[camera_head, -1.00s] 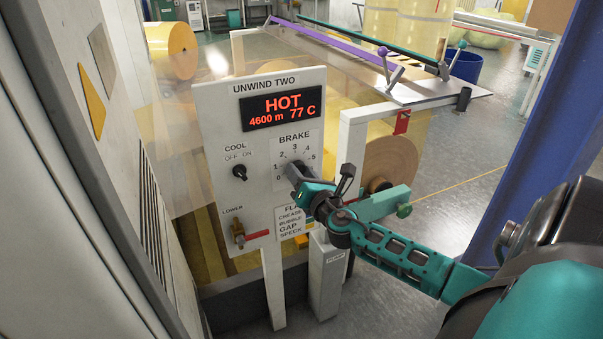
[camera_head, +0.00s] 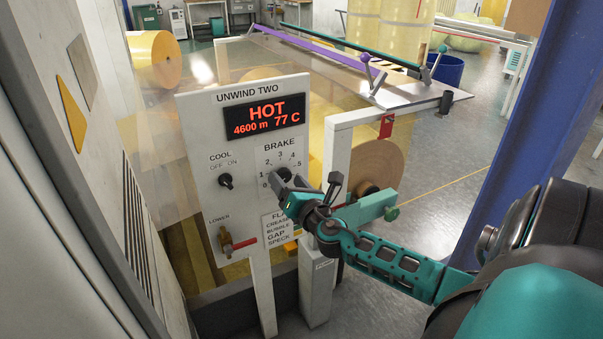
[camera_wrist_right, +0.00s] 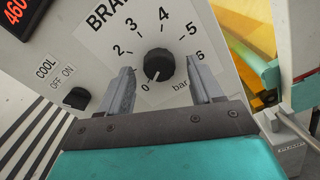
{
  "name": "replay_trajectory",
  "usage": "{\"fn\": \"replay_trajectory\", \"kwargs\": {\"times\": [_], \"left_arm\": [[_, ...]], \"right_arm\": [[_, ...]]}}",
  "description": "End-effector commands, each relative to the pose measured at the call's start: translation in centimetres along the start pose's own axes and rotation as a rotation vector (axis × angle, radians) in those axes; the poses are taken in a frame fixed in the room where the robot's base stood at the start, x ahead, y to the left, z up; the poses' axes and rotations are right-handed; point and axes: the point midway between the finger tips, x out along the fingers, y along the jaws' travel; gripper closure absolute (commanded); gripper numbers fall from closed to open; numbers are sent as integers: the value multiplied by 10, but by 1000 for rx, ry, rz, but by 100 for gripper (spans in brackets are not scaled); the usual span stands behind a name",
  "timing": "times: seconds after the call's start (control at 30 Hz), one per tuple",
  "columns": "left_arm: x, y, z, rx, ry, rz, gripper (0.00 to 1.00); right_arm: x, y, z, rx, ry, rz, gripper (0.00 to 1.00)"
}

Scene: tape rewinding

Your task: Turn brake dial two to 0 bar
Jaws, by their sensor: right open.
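The brake dial (camera_wrist_right: 159,65) is a black knob on the white unwind two panel (camera_head: 193,132). In the right wrist view its white mark points down-left, at the printed 0 of a scale that runs up to 6 bar. My right gripper (camera_wrist_right: 162,88) is open, its two grey fingers apart on either side of the knob's lower part. I see no clear contact between fingers and knob. In the head view the right gripper (camera_head: 290,188) covers part of the dial and scale. My left gripper is not in view.
The panel's display (camera_head: 264,119) reads HOT, 4600 m, 77 C. The cool switch (camera_head: 225,181) and a brass lower valve with a red handle (camera_head: 226,243) sit left of the dial. A film roll (camera_head: 374,166) stands behind the panel. A blue post (camera_head: 530,110) stands at right.

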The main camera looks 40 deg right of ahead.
Motion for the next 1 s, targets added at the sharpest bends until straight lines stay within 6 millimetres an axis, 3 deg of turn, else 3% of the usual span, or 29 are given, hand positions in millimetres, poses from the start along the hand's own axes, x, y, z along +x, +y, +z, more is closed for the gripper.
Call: {"fn": "replay_trajectory", "kwargs": {"times": [0.6,0.8,1.0], "left_arm": [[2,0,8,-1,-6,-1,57],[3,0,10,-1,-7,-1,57],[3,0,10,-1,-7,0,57]], "right_arm": [[-102,-1,-1,1,2,-2,35],[-118,0,0,0,0,-2,35],[-121,0,1,0,-2,0,35]]}}
